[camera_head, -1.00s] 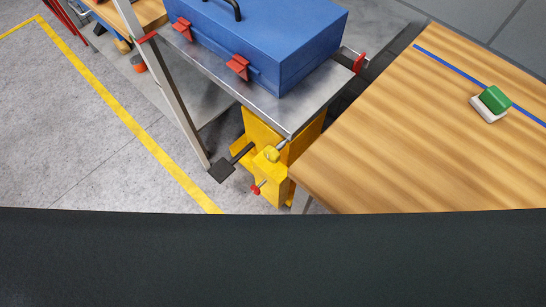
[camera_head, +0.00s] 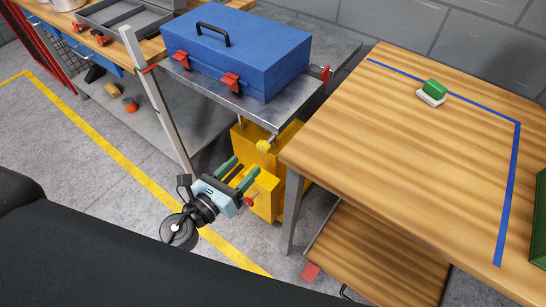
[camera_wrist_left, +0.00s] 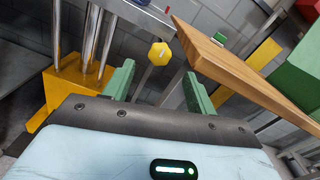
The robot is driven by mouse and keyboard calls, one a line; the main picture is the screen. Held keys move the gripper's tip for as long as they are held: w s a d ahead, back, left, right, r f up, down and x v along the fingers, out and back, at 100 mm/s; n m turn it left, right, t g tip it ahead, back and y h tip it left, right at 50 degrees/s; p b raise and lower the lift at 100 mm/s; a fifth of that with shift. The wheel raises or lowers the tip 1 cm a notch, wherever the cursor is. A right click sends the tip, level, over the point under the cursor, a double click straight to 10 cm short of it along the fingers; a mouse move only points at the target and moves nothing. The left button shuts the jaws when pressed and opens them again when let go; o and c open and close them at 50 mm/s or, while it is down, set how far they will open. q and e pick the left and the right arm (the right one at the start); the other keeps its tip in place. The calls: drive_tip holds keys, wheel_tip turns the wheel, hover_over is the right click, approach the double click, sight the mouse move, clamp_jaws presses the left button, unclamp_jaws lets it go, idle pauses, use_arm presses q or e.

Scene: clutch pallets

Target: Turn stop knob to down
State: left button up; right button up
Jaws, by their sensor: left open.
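A yellow hexagonal knob (camera_head: 263,146) sits on a short shaft at the front of the yellow lift unit (camera_head: 264,200) under the metal platform. It also shows in the left wrist view (camera_wrist_left: 160,53), with a thin pale mark on its face. A small red knob (camera_head: 249,201) sits lower on the same unit, beside my gripper. No label shows which is the stop knob. My left gripper (camera_head: 241,172) is open and empty, its green fingers pointing towards the unit. In the wrist view the yellow knob appears between the fingertips (camera_wrist_left: 159,72), apart from them. My right gripper is not in view.
A blue toolbox (camera_head: 237,50) rests on the metal platform (camera_head: 255,108). A wooden table (camera_head: 400,140) stands close on the right, bearing a green and white block (camera_head: 432,92).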

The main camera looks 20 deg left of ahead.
sight(261, 149)
use_arm(q)
drive_tip(key=p+x, duration=0.1)
drive_tip(key=x, duration=0.6)
drive_tip(key=shift+w+d, duration=0.2)
drive_tip(key=shift+w, duration=0.35)
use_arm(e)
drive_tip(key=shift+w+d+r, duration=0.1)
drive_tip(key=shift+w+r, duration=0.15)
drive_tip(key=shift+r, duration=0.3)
use_arm(q)
drive_tip(key=c, duration=1)
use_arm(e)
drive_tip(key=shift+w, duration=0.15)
